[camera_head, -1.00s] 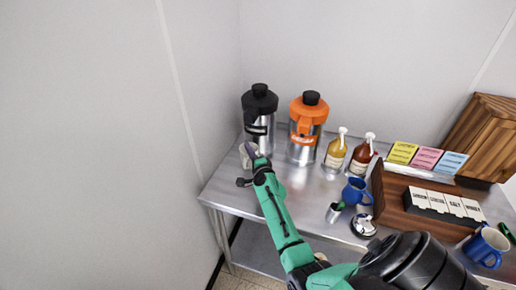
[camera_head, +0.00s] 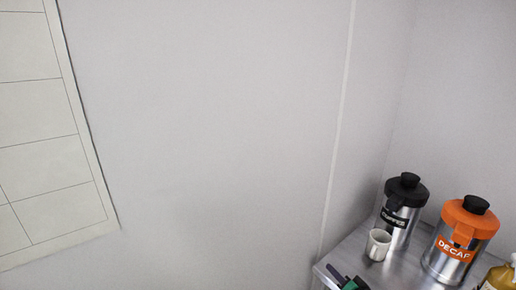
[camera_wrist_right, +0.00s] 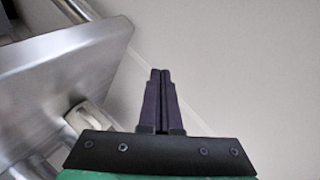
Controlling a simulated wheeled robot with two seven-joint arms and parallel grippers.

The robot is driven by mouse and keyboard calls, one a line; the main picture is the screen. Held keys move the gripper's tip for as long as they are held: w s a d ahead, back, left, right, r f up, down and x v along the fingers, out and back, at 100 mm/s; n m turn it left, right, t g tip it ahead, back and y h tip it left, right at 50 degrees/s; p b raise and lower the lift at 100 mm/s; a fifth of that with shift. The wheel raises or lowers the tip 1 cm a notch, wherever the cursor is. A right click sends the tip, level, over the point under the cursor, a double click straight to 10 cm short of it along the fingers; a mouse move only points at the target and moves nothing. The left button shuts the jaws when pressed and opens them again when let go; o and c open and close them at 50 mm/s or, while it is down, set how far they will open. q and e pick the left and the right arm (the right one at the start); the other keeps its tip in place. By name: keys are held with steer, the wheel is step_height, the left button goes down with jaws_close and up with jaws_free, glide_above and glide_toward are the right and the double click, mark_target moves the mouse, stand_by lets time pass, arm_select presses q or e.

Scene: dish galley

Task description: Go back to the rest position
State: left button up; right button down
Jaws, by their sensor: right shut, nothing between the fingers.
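My right gripper (camera_head: 340,277) shows at the bottom edge of the head view, in front of the steel table's corner. In the right wrist view its two dark fingers (camera_wrist_right: 160,75) are together with nothing between them. Most of the right arm is out of the head view. My left gripper is in neither view.
A white cup (camera_head: 378,246) stands on the steel table (camera_head: 352,256) near a black-lidded dispenser (camera_head: 398,225). An orange-lidded dispenser (camera_head: 447,262) marked DECAF stands to the right, with a yellow bottle (camera_head: 497,281) partly cut off. The wrist view shows the table edge (camera_wrist_right: 85,50) close by, at left.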

steer(key=s+a+f+n+g+h, duration=0.15)
steer(key=s+n+g, duration=0.35)
steer(key=s, duration=0.8)
steer(key=s+a+f+n+g+h, duration=0.15)
steer(key=s+n+g, duration=0.4)
steer(key=s, duration=0.75)
step_height(320, 180, down, 27)
steer(key=s+g+b, duration=0.1)
steer(key=s+b, duration=0.2)
steer(key=b, duration=0.3)
arm_select(q)
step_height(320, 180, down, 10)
steer(key=b, duration=0.4)
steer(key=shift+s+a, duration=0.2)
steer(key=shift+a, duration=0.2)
arm_select(e)
steer(key=s+d+f+g, duration=0.1)
steer(key=s+d+f, duration=0.2)
steer(key=s+f, duration=1.3)
step_height(320, 180, down, 3)
steer(key=shift+s+d+f+y, duration=0.1)
steer(key=shift+s+d+y, duration=0.1)
steer(key=shift+y, duration=0.1)
